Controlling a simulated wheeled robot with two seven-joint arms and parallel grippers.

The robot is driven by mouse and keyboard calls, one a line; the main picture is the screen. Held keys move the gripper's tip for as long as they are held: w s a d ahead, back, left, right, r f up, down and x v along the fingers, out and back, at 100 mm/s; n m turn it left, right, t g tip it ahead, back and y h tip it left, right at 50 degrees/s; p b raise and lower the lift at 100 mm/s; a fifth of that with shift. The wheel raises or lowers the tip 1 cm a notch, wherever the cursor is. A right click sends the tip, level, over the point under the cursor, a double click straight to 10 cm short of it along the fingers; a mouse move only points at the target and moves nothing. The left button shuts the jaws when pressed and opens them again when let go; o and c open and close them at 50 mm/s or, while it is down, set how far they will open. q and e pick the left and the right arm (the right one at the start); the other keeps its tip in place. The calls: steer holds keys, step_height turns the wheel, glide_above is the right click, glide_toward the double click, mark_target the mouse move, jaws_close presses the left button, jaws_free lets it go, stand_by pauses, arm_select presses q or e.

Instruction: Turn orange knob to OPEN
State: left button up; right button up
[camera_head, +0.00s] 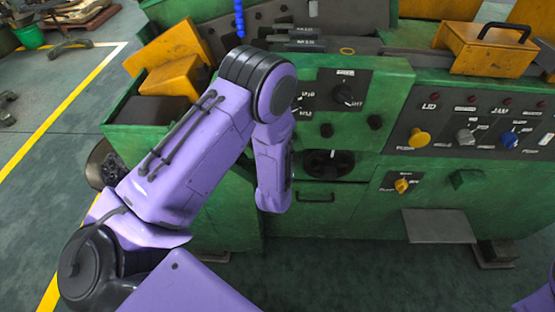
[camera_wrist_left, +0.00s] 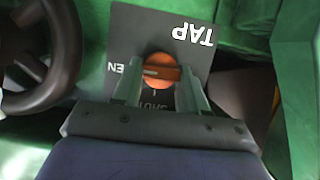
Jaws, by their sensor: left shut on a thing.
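The orange knob (camera_wrist_left: 159,62) sits on a dark plate (camera_wrist_left: 150,25) lettered TAP in the left wrist view. Letters EN show at the plate's left, and lettering that looks like SHUT is below the knob. My left gripper (camera_wrist_left: 160,82) has a finger on each side of the knob and is shut on it. The knob's ridge lies roughly level across that picture. In the head view my purple left arm hides the knob and plate, and the left fingers are not visible. My right gripper is out of view.
A dark handwheel (camera_head: 328,163) is close beside the plate and also shows in the left wrist view (camera_wrist_left: 38,55). A yellow-orange knob (camera_head: 402,185) is on another panel to the right. Yellow (camera_head: 419,138) and blue (camera_head: 509,139) knobs sit above it. Floor lies in front.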

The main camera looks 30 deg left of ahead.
arm_select(q)
steer(key=o, duration=0.8)
steer(key=b+v, duration=0.2)
steer(key=v, duration=0.8)
steer(key=shift+s+r, duration=0.1)
steer(key=shift+s, duration=0.05)
